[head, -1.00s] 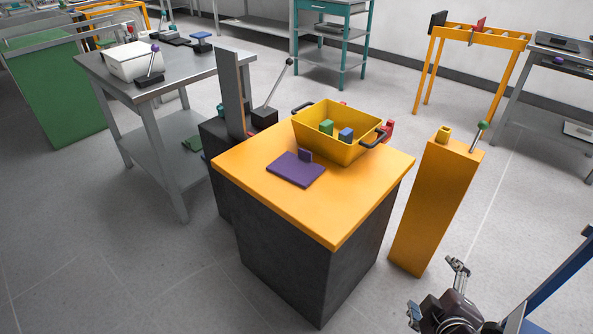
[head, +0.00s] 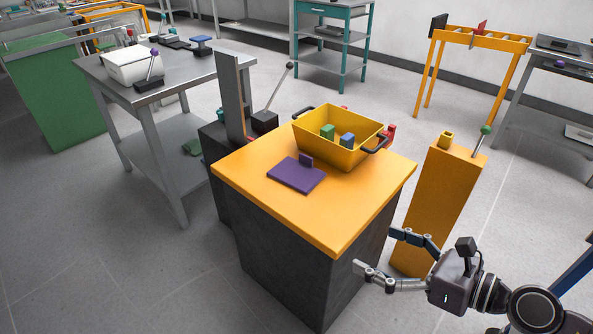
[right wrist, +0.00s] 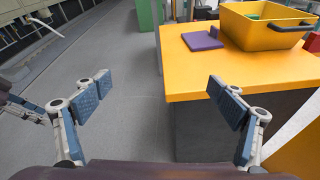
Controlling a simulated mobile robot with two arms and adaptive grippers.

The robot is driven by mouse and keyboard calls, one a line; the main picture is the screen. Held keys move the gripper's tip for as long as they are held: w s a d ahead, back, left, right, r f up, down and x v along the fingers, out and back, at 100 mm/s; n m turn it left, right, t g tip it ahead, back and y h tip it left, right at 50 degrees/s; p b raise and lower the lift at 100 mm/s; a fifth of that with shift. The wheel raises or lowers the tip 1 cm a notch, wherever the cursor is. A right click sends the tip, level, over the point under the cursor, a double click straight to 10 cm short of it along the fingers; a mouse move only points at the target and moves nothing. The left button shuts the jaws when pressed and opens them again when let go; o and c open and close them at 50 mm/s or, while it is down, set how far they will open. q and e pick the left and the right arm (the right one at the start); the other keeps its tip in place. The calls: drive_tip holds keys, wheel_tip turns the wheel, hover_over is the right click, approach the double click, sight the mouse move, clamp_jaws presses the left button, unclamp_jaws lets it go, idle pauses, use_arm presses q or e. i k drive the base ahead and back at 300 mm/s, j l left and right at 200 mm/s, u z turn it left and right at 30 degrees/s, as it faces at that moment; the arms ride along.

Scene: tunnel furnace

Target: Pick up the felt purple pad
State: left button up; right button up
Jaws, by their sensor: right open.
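The purple felt pad (head: 292,178) lies flat on the orange top of the pedestal, with a small upright purple tab (head: 306,160) at its back edge. It also shows in the right wrist view (right wrist: 200,41), on the far left part of the top. My right gripper (head: 373,248) is open and empty, in front of the pedestal's right side and apart from the pad. In the right wrist view its two fingers (right wrist: 158,95) are spread wide. At the left edge of the right wrist view part of another gripper (right wrist: 22,112) shows; its jaws are unclear.
A yellow bin (head: 330,150) with a green and a blue block stands behind the pad on the pedestal top (head: 325,220). An orange post (head: 440,205) with a lever stands to the right. A grey upright plate (head: 230,95) rises behind left. The top's front is clear.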

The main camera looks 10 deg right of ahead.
sight(300, 175)
drive_tip(key=i, duration=0.95)
